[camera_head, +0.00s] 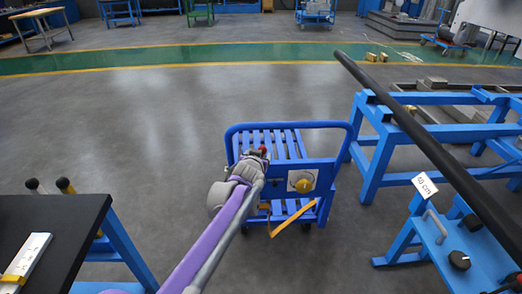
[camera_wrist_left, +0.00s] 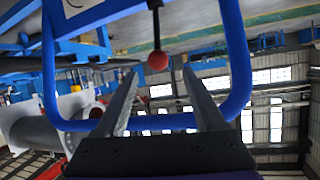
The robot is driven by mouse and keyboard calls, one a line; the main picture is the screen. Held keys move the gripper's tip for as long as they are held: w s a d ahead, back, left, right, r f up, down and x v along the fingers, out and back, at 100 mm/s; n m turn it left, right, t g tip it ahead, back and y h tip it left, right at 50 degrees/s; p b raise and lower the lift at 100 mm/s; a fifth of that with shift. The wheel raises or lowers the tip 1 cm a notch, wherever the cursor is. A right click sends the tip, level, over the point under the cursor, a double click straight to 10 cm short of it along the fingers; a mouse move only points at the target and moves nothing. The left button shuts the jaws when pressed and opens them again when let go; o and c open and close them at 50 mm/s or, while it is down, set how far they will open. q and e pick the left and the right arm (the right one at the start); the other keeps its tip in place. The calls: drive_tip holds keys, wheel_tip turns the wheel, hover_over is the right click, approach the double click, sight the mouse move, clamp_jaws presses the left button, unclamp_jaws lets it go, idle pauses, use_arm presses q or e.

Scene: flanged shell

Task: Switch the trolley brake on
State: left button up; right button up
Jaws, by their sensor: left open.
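The blue trolley (camera_head: 283,150) stands on the floor in the middle of the head view, with a hoop handle and slatted deck. A red ball knob (camera_head: 263,149) shows at its left, by my left gripper (camera_head: 260,155). In the left wrist view the red ball (camera_wrist_left: 158,60) sits on a dark stem, and the open fingers of my left gripper (camera_wrist_left: 160,76) flank the line to it, with the ball just beyond the tips. Contact cannot be told. The trolley panel also carries a yellow knob (camera_head: 303,184) on a white plate. My right gripper is out of view.
A yellow-orange bar (camera_head: 291,219) juts from the trolley's lower front. A blue frame (camera_head: 376,160) with a long black bar (camera_head: 425,142) stands close to the right. A dark table (camera_head: 60,225) is at lower left. The floor behind the trolley is clear.

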use_arm(q)
drive_tip(key=v, duration=0.3)
drive_tip(key=shift+s+r, duration=0.1)
drive_tip(key=shift+s, duration=0.15)
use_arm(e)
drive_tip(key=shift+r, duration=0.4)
use_arm(q)
drive_tip(key=shift+a, duration=0.1)
drive_tip(key=s+a+f+n+g+y, duration=0.2)
drive_tip(key=s+a+g+y, duration=0.15)
drive_tip(key=s+a, duration=1.25)
drive_tip(key=s+a+f+n+g, duration=0.15)
drive_tip(key=s+f, duration=0.25)
drive_tip(key=s, duration=0.6)
drive_tip(key=s+a+f+g, duration=0.15)
drive_tip(key=s+f, duration=0.25)
drive_tip(key=s, duration=0.5)
drive_tip(key=s+a+f+g, duration=0.15)
drive_tip(key=s+f, duration=0.25)
drive_tip(key=s, duration=0.6)
wheel_tip(320, 180, up, 18)
drive_tip(key=w+p, duration=0.2)
drive_tip(key=p, duration=1.4)
drive_tip(key=shift+h, duration=0.35)
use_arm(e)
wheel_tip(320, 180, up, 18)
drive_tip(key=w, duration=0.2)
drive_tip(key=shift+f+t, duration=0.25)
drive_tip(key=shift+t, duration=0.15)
